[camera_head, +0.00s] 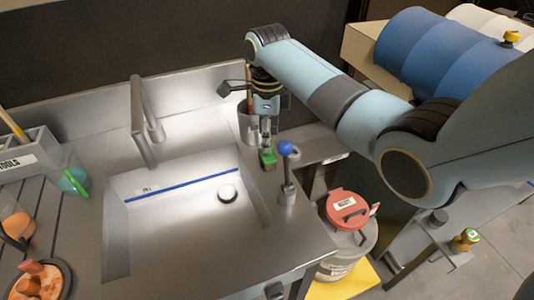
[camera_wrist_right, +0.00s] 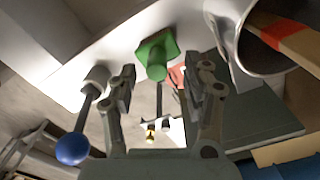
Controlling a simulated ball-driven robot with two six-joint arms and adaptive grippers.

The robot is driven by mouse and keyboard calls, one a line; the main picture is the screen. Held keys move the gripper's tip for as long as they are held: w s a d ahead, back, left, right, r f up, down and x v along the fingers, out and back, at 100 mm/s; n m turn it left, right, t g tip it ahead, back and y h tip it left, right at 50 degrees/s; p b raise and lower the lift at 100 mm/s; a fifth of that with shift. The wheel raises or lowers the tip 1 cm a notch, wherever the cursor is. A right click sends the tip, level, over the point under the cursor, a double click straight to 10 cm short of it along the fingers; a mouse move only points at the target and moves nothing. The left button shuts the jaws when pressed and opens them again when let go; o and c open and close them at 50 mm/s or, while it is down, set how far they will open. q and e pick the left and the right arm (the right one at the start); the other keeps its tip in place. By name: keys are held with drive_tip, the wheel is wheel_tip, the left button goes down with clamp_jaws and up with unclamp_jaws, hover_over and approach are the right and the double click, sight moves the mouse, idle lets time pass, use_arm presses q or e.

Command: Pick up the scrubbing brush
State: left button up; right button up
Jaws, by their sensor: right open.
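The scrubbing brush (camera_head: 267,158) appears as a small green block with a darker underside, on the metal counter at the sink's back right corner. In the right wrist view the green brush (camera_wrist_right: 157,54) has a round knob facing the camera. My right gripper (camera_head: 265,138) points down just above it. In the wrist view its two fingers (camera_wrist_right: 160,82) are spread apart with the brush between and beyond the tips; nothing is held. Whether a finger touches the brush cannot be told. My left gripper is not in view.
A blue-balled lever (camera_head: 286,148) stands close right of the brush. A metal cup (camera_wrist_right: 247,45) holding a wooden-handled tool is on its other side. The sink basin (camera_head: 170,235) is empty in front. A red-lidded bucket (camera_head: 348,208) stands lower right.

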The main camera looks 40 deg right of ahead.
wheel_tip(320, 180, down, 2)
drive_tip(key=shift+s+a+f, duration=0.15)
drive_tip(key=shift+f, duration=0.45)
drive_tip(key=c, duration=0.3)
drive_tip(key=shift+c, duration=1.3)
drive_tip(key=c, duration=0.5)
clamp_jaws()
drive_tip(key=shift+r, duration=0.55)
wheel_tip(320, 180, up, 3)
drive_tip(key=shift+f, duration=0.1)
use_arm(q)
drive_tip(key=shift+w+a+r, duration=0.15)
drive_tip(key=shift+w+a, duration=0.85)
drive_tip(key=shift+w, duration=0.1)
use_arm(e)
drive_tip(key=s+d+r, duration=0.5)
drive_tip(key=s+r, duration=0.2)
drive_tip(key=s, duration=0.3)
drive_tip(key=shift+d, duration=0.4)
